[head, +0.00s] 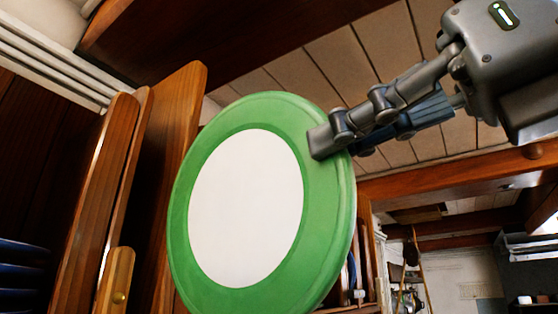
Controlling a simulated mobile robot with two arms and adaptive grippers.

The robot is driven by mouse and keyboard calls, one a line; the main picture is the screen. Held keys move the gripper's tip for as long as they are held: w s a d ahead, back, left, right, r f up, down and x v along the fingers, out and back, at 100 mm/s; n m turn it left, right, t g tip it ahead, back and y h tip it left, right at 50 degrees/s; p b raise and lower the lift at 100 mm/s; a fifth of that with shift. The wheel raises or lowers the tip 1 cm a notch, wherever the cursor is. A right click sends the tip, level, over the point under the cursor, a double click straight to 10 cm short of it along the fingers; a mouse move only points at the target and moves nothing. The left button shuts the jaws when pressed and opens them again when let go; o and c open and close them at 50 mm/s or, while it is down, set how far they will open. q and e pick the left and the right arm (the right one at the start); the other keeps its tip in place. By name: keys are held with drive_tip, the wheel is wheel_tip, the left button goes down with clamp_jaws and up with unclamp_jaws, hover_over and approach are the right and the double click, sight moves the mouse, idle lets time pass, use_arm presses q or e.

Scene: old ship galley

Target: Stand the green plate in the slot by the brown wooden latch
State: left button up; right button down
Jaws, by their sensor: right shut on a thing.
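The green plate (333,215) has a wide green rim and a white centre. It is held upright in the middle of the head view, its face turned towards me. My right gripper (325,140) comes in from the upper right and is shut on the plate's upper right rim. A brown wooden latch (116,283) with a brass-coloured knob is at the lower left, apart from the plate. Upright wooden boards (172,170) stand behind and left of the plate, and its left edge overlaps one in the picture. The slot's opening cannot be made out. My left gripper is out of view.
Several dark blue plates (22,262) show at the lower left edge. A wooden beam (215,35) runs overhead, below a planked ceiling (330,65). Another wooden beam (455,170) crosses at the right. Open room with hanging utensils lies beyond at the lower right.

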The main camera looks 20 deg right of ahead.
sight(243, 164)
drive_tip(key=w+a, duration=0.2)
drive_tip(key=shift+w+a+r, duration=0.1)
drive_tip(key=shift+w+r, duration=0.1)
drive_tip(key=shift+w, duration=0.15)
drive_tip(key=shift+a+p+x, duration=0.2)
drive_tip(key=shift+p+x, duration=0.2)
drive_tip(key=shift+x, duration=1.3)
drive_tip(key=shift+w+a+r+p, duration=0.15)
drive_tip(key=shift+w+a+p, duration=0.2)
drive_tip(key=shift+w+a, duration=0.7)
drive_tip(key=shift+w, duration=0.3)
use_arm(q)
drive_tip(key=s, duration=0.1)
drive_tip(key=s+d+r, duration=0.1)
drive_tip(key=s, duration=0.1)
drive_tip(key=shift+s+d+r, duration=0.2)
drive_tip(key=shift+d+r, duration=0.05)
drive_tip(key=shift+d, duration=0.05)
use_arm(e)
drive_tip(key=shift+s+d+y, duration=0.1)
drive_tip(key=shift+s+y, duration=0.05)
drive_tip(key=shift+y, duration=0.35)
use_arm(q)
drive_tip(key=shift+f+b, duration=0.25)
drive_tip(key=shift+b, duration=0.05)
